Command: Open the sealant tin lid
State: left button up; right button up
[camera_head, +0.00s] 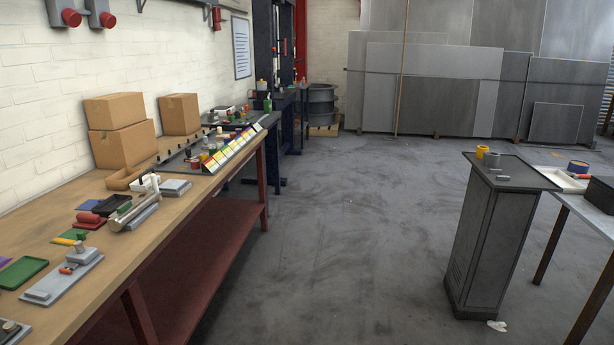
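I cannot tell for sure which thing is the sealant tin. A small blue round container (578,168) stands at the far right, by a white tray on the side table; it is too small to make out its lid. A small yellow round thing (482,151) sits on top of the dark grey cabinet, beside a grey cylinder (491,160). Neither of my grippers is in view.
A long wooden workbench (160,228) on the left bears tools, fixtures and cardboard boxes (122,142). The dark cabinet (484,240) and the side table (590,212) stand right. Open floor lies between; a crumpled white scrap (497,325) lies by the cabinet's foot.

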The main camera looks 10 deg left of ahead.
aim_at(144, 179)
jog(key=i, duration=1.2)
jog(key=i+u, duration=0.15)
jog(key=i, duration=0.45)
jog(key=i+l+u, duration=0.2)
jog(key=i, duration=0.4)
jog(key=i+u, duration=0.45)
jog(key=i+l+u, duration=0.1)
jog(key=i+u, duration=0.35)
